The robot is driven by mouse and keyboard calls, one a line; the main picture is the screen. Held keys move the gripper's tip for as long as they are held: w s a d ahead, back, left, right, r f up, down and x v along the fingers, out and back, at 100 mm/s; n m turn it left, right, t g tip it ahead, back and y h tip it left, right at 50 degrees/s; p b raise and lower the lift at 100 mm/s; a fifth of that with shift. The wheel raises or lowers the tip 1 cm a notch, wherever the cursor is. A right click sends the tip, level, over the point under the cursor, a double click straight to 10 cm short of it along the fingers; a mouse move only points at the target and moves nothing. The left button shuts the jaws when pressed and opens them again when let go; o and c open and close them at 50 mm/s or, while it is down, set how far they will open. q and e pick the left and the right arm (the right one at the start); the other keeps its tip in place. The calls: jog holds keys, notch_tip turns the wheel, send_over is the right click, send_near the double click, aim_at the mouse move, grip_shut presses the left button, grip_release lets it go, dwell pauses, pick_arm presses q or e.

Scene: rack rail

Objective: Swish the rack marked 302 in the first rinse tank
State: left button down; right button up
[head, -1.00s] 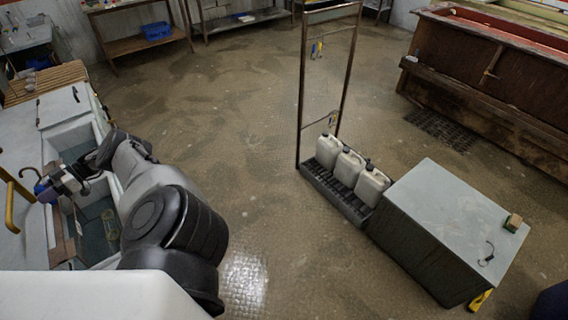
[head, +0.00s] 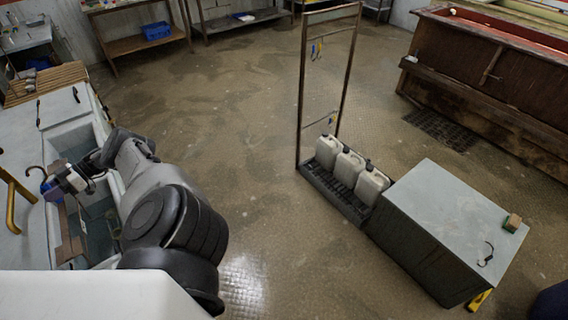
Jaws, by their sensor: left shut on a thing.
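My left gripper (head: 58,188) is over the tank at the left, shut on a rack whose dark curved hook (head: 37,174) sticks out beside the jaws. The rack's lower part is mostly hidden by the gripper and the tank wall, and no number can be read on it. The tank (head: 101,262) is light-walled and holds greenish liquid (head: 97,232) below the gripper. I cannot tell how deep the rack hangs in it. My right gripper is out of view.
A yellow bent rail (head: 12,207) stands close left of the gripper. A wooden slatted board (head: 45,83) lies farther back. A metal frame (head: 300,95), white jugs (head: 349,167) and a grey cabinet (head: 450,215) stand across the open wet floor.

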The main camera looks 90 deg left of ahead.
pick_arm(q)
jog(key=shift+s+d, duration=0.1)
jog(key=shift+s, duration=0.05)
jog(key=shift+s+d+b, duration=0.3)
jog(key=shift+s+d, duration=0.1)
jog(key=shift+s, duration=0.2)
jog(key=shift+s+d+b, duration=0.3)
jog(key=shift+s+d, duration=0.05)
jog(key=shift+s, duration=0.2)
dwell(0.5)
dwell(0.8)
jog(key=shift+r, duration=0.15)
dwell(0.6)
notch_tip(320, 180, up, 18)
jog(key=w+a+p, duration=0.1)
jog(key=p, duration=1.7)
jog(key=shift+w+r+p, duration=0.2)
jog(key=shift+r+p, duration=0.05)
jog(key=shift+p, duration=0.15)
